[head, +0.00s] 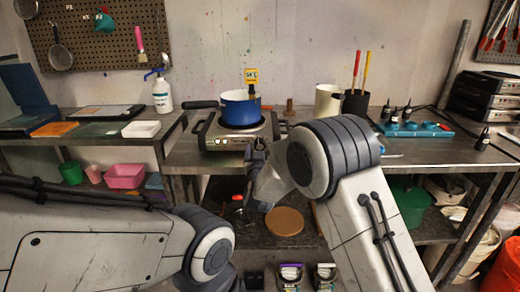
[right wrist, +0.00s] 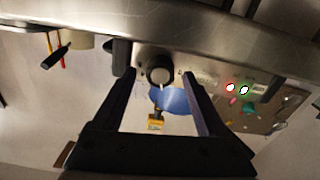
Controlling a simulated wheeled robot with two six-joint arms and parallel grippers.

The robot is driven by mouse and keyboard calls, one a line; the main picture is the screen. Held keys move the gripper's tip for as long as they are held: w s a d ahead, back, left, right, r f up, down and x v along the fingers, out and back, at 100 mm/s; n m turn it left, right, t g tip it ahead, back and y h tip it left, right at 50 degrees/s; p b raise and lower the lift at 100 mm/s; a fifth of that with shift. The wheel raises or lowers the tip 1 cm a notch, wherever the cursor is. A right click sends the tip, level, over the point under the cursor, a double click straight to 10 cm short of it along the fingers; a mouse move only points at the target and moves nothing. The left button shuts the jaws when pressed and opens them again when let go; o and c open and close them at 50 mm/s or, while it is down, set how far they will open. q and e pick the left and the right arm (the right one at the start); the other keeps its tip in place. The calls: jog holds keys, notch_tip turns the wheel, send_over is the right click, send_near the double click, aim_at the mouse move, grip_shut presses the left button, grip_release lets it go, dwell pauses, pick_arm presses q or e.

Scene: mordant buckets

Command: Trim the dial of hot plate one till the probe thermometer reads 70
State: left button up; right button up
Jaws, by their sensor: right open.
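The hot plate (head: 212,131) stands on the steel bench with a blue pot (head: 238,112) on top. The yellow probe thermometer (head: 252,76) rises from the pot; its digits are too small to read surely. In the right wrist view, which is upside down, the round dark dial (right wrist: 159,67) with a pale centre lies between my right gripper's fingers (right wrist: 159,77). The fingers are open, with gaps on both sides of the dial. In the head view the right gripper (head: 254,158) is at the plate's front right and hides the dial. My left gripper is out of view.
A white cup (head: 327,101) and a dark holder (head: 354,105) with red and yellow handled tools stand right of the plate. Black bottles sit at a blue rack (head: 412,129). The pot's handle (head: 200,104) sticks out left.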

jog(key=shift+w, duration=0.3)
grip_shut()
jog(key=shift+f+m+b, duration=0.2)
jog(key=shift+m+b, duration=1.5)
jog(key=shift+b, duration=0.15)
jog(key=shift+r+m+b, duration=0.2)
jog(key=shift+m+b, duration=1.4)
jog(key=shift+m, duration=0.3)
